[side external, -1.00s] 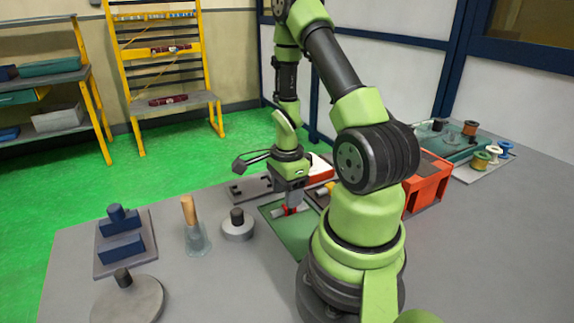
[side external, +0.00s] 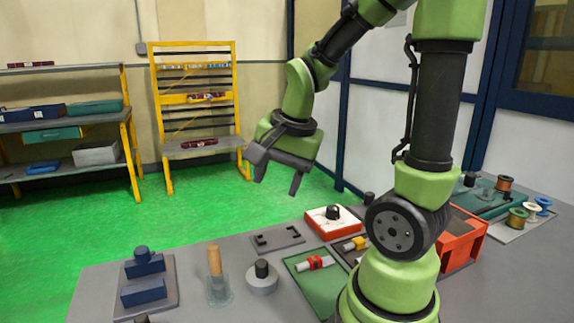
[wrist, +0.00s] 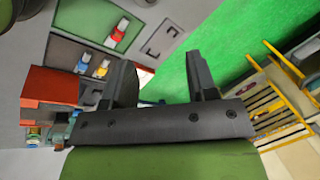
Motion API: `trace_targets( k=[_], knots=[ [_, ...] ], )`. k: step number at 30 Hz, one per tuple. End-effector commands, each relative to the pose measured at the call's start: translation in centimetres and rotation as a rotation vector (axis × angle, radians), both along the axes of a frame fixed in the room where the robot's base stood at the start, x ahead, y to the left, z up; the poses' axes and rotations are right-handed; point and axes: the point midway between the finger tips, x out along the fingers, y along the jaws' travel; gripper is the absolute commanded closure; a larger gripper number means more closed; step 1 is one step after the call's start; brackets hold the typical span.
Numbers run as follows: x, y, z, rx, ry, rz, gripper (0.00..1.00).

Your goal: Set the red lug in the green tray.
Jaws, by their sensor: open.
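The red lug (side external: 316,263) is a small red piece with white cylindrical ends. It lies on the green tray (side external: 305,280), inside its dark rim, at the table's middle front. In the wrist view the red lug (wrist: 118,33) also rests on the green tray (wrist: 78,17). My gripper (side external: 278,188) is raised well above and behind the table, with its two fingers spread and nothing between them. In the wrist view the open fingers (wrist: 162,84) are apart from the lug.
A yellow lug (side external: 355,244) lies in a dark tray beside the green one. A red-rimmed tray (side external: 333,222), a grey slotted plate (side external: 277,238) and an orange bin (side external: 462,240) stand nearby. A wooden-handled tool (side external: 215,262) stands upright to the left.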

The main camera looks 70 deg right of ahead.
Motion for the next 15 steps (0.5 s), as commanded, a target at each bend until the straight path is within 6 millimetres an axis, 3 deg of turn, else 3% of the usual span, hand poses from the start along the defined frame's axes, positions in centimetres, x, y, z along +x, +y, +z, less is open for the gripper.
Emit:
trace_targets(
  k=[1, 6, 10, 15],
  knots=[
    [-0.2, 2.0, 1.7, -0.04, -0.059, 0.156, 0.47],
    [-2.3, 7.5, 5.4, -0.157, -0.215, 0.634, 0.47],
    [-4.1, 9.8, 6.7, -0.224, -0.307, 0.878, 0.47],
    [-5.3, 11.0, 7.3, -0.265, -0.358, 1.014, 0.47]
  ],
)
